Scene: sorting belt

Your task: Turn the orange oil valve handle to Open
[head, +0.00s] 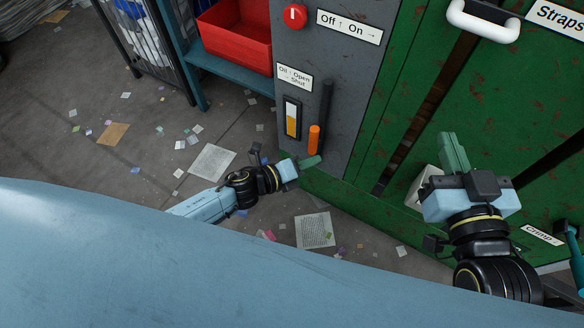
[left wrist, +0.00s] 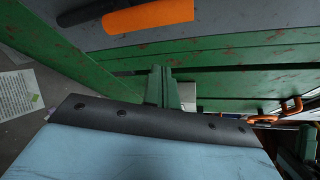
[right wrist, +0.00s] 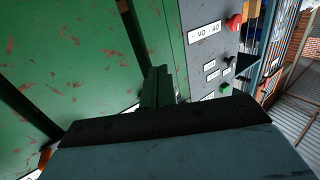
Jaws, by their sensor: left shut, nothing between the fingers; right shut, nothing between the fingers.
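The orange oil valve handle (head: 314,140) is on the lower part of the grey panel. It points down below a dark upright pipe (head: 325,100). The "Oil: Open / Shut" label (head: 294,77) is above left of it. My left gripper (head: 312,162) is shut and empty, just below the handle's lower end; whether they touch is unclear. In the left wrist view the handle (left wrist: 148,15) lies at the top, beyond the shut fingers (left wrist: 161,85). My right gripper (head: 453,150) is shut and empty in front of the green machine, away from the handle.
A yellow-and-white level gauge (head: 292,118) is left of the handle. A red knob (head: 294,16) with an "Off / On" label (head: 349,27) is above. The green machine (head: 400,120) stands to the right. A red bin (head: 235,35) is at upper left. Papers litter the floor.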

